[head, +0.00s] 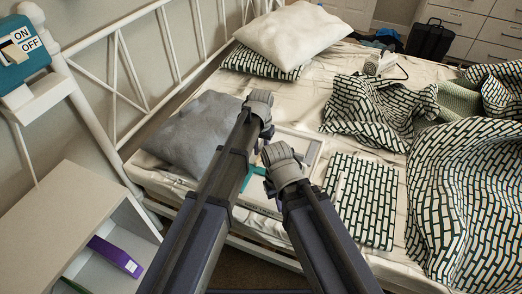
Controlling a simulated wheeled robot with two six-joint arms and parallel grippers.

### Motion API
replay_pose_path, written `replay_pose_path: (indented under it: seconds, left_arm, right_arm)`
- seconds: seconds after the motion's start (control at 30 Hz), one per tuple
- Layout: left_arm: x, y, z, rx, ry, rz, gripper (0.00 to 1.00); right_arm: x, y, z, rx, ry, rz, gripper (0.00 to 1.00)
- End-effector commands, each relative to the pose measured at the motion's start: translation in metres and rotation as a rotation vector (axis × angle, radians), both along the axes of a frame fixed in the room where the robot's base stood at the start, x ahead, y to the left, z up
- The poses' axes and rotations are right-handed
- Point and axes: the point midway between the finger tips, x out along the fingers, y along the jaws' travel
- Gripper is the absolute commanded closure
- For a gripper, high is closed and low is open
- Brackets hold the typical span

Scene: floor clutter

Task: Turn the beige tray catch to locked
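A pale tray-like panel (312,150) lies on the bed, largely hidden behind my two arms. A small teal piece (257,171) shows between the arms, over the panel. I cannot make out a beige catch or its position. My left gripper (265,118) is over the bed near the panel's far left part. My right gripper (278,165) is lower and to the right, over the panel. The grey wrists hide the fingers of both, so I cannot see whether they are open, shut or holding anything.
A teal ON/OFF switch box (22,58) is at the upper left. A grey pillow (190,133) lies left of my arms, and a folded patterned cloth (365,200) lies right. A white open cabinet (75,215) with a purple object (113,256) stands at lower left.

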Motion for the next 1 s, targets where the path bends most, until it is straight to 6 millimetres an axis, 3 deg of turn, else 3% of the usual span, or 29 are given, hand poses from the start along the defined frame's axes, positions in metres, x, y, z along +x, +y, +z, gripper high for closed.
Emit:
replay_pose_path:
  seconds: [0.13, 0.57, 1.0]
  left_arm:
    - [0.000, 0.000, 0.000, 0.000, 0.000, -0.001, 0.53]
    - [0.000, 0.000, 0.006, 0.000, 0.000, -0.001, 0.53]
    - [0.000, 0.000, 0.058, 0.000, 0.000, -0.001, 0.53]
  right_arm:
    - [0.000, 0.000, 0.000, 0.000, 0.000, 0.000, 1.00]
    - [0.000, 0.000, 0.006, 0.000, 0.000, 0.000, 1.00]
    - [0.000, 0.000, 0.058, 0.000, 0.000, 0.000, 1.00]
